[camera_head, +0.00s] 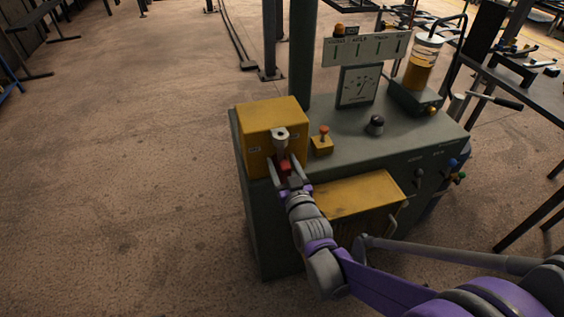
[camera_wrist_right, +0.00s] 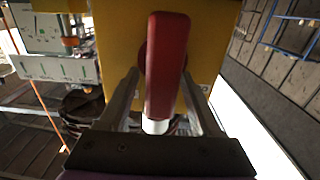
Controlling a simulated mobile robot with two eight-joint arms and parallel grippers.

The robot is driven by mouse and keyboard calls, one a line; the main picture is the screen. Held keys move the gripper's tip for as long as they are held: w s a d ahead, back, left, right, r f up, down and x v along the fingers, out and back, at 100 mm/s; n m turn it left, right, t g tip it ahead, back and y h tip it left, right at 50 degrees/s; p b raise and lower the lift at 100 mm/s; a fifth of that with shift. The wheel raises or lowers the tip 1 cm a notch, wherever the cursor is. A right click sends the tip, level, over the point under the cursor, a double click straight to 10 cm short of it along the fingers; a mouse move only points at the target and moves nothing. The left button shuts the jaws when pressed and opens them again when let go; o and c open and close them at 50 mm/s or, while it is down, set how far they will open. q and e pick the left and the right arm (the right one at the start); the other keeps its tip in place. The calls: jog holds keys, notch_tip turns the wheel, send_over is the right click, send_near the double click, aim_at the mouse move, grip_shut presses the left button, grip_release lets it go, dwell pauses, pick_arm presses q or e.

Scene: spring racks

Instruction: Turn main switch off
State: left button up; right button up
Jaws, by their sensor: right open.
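The main switch is a yellow box (camera_head: 272,124) on the left end of the grey-green machine, with a grey pivot and a red handle (camera_head: 285,166) on its front. In the right wrist view the red handle (camera_wrist_right: 167,70) stands large in the middle, in front of the yellow box face (camera_wrist_right: 120,45). My right gripper (camera_head: 286,172) is at the handle. Its two fingers (camera_wrist_right: 160,95) are apart, one on each side of the handle. I cannot tell whether either finger touches it. My left gripper is not in view.
The machine top (camera_head: 350,140) carries a small yellow box with an orange button (camera_head: 322,142), a black knob (camera_head: 375,124), a dial gauge (camera_head: 358,86) and an amber fluid jar (camera_head: 423,65). A workbench (camera_head: 530,90) stands at the right.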

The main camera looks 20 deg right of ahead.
jog(key=shift+w, duration=0.45)
jog(key=shift+s, duration=0.1)
grip_shut()
jog(key=shift+f, duration=0.15)
dwell(0.9)
